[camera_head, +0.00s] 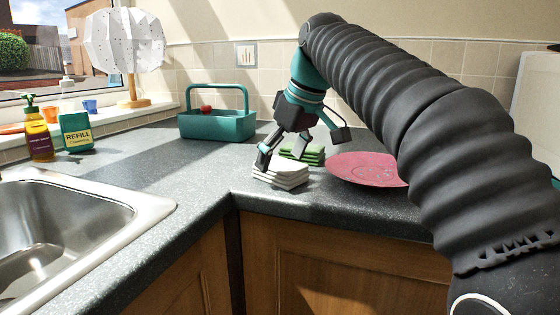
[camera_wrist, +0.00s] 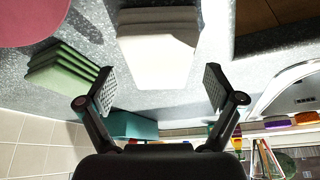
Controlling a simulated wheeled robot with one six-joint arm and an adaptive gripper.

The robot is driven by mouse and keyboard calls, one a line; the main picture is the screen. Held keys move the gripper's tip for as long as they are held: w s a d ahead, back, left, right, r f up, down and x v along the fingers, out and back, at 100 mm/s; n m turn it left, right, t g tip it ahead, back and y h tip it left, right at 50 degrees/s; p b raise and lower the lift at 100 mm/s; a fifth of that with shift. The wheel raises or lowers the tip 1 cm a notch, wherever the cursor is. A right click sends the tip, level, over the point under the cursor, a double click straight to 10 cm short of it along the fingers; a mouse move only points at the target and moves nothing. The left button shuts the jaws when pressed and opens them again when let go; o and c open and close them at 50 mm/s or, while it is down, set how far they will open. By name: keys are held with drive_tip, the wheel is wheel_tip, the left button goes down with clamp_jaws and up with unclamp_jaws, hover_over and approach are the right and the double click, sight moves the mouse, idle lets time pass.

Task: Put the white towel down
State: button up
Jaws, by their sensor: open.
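The white towel (camera_head: 283,173) lies folded in a stack on the grey countertop, near its inner corner. It also shows in the wrist view (camera_wrist: 158,45), beyond and between my fingertips. My gripper (camera_head: 285,158) is just above and behind the towel in the head view. In the wrist view my gripper (camera_wrist: 160,88) has its two fingers spread wide, with nothing between the pads. Whether a fingertip touches the towel cannot be told.
A folded green towel stack (camera_head: 303,153) lies just behind the white one. A pink plate (camera_head: 366,169) is to the right. A teal caddy (camera_head: 217,124) stands behind left. The sink (camera_head: 70,235), a soap bottle (camera_head: 38,136) and a refill pack (camera_head: 76,132) are left. Counter left of the towel is clear.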

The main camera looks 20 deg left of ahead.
drive_tip(key=p+v, duration=0.1)
drive_tip(key=v, duration=0.9)
drive_tip(key=shift+d+r+p, duration=0.15)
drive_tip(key=shift+r+p, duration=0.15)
drive_tip(key=shift+p, duration=0.05)
